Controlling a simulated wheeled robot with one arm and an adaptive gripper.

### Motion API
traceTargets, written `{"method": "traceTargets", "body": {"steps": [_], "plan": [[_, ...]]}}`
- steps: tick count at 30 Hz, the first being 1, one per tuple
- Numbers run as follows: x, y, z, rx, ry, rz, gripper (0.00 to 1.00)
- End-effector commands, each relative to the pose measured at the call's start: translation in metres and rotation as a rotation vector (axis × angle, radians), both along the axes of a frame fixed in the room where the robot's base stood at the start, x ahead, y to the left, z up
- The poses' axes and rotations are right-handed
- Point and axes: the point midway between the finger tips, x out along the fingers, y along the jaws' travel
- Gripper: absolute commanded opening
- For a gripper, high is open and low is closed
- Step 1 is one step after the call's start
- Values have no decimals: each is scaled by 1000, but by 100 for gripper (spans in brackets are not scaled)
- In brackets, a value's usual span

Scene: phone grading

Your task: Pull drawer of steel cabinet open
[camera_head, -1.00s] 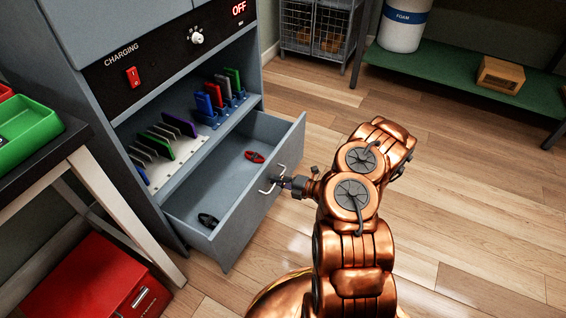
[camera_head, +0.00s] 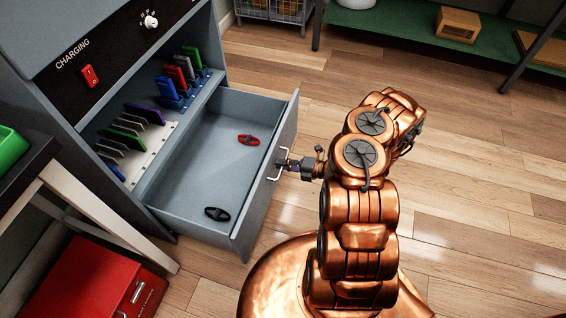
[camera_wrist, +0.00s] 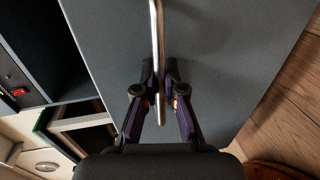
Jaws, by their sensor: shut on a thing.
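The steel cabinet (camera_head: 45,37) stands at the left in the head view. Its drawer (camera_head: 190,196) is pulled well out. A red-and-black item (camera_head: 248,140) and a dark item (camera_head: 217,214) lie on the drawer floor. The drawer's metal handle (camera_head: 283,160) is on its front panel. My gripper (camera_head: 284,163) is at the handle; in the wrist view its two fingers (camera_wrist: 159,97) are shut on the handle bar (camera_wrist: 157,40), one on each side. The drawer's grey front (camera_wrist: 230,50) fills much of the wrist view.
Phones stand in racks (camera_head: 135,148) on the shelf above the drawer. A red box (camera_head: 95,285) sits on the floor at lower left, beside a table leg (camera_head: 110,225). A green shelf (camera_head: 400,27) is at the back. The wooden floor (camera_head: 480,190) at right is clear.

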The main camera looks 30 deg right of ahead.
Motion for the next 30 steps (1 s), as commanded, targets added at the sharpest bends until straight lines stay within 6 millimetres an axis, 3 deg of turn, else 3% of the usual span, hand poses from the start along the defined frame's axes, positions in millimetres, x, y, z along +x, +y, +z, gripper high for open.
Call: {"method": "traceTargets", "body": {"steps": [3, 4, 11, 22, 30], "plan": [[0, -1, 0, -1, 0, -2, 0], [0, -1, 0, -1, 0, -2, 12], [0, -1, 0, 0, 0, -2, 35], [-2, -3, 1, 0, 0, -4, 35], [-24, -26, 7, 0, -1, -7, 35]]}}
